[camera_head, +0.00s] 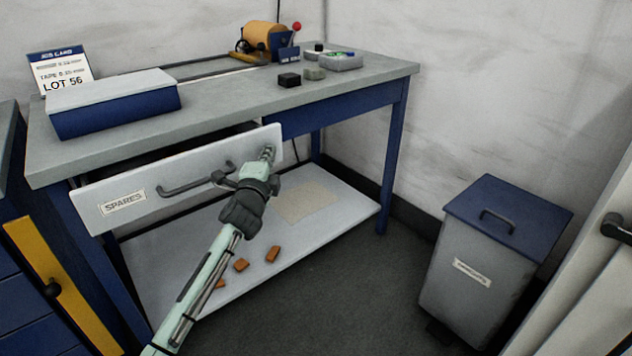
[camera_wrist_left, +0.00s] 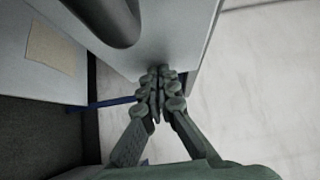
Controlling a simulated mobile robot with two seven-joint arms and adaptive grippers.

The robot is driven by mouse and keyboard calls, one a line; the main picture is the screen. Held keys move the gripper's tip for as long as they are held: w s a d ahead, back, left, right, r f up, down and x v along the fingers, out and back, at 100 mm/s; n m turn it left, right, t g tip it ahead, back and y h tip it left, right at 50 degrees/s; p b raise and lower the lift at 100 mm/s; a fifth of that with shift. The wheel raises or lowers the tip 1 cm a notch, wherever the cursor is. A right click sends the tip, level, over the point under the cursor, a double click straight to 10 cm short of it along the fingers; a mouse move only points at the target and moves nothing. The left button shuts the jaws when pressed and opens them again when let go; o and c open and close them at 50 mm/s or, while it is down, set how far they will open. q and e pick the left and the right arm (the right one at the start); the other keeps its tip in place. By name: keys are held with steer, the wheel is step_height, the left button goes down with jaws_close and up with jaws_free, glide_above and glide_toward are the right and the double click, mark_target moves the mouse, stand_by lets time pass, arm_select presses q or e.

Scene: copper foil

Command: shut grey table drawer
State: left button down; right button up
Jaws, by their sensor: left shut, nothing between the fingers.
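The grey table drawer (camera_head: 180,178) has a light front labelled SPARES and a dark bar handle (camera_head: 195,183). It stands pulled out from under the top of the grey and blue table (camera_head: 230,100), with a dark gap behind its front. My left gripper (camera_head: 267,153) is shut and empty, with its fingertips at the drawer front near its right end, right of the handle. In the left wrist view the closed fingertips (camera_wrist_left: 160,75) are at the drawer front (camera_wrist_left: 175,35), close to its edge; I cannot tell if they touch. My right gripper is not in view.
A blue and grey box (camera_head: 115,105) and a lot card (camera_head: 60,72) stand on the tabletop. A lower shelf (camera_head: 345,205) holds several orange blocks (camera_head: 241,265). A lidded bin (camera_head: 480,270) stands at the right. The floor between is clear.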

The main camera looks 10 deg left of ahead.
arm_select(q)
steer(key=w+a, duration=0.4)
steer(key=a, duration=0.1)
steer(key=shift+w+a, duration=0.15)
steer(key=shift+a, duration=0.1)
steer(key=shift+a+r, duration=0.1)
steer(key=shift+a, duration=0.05)
steer(key=shift+a+r, duration=0.1)
steer(key=shift+a, duration=0.05)
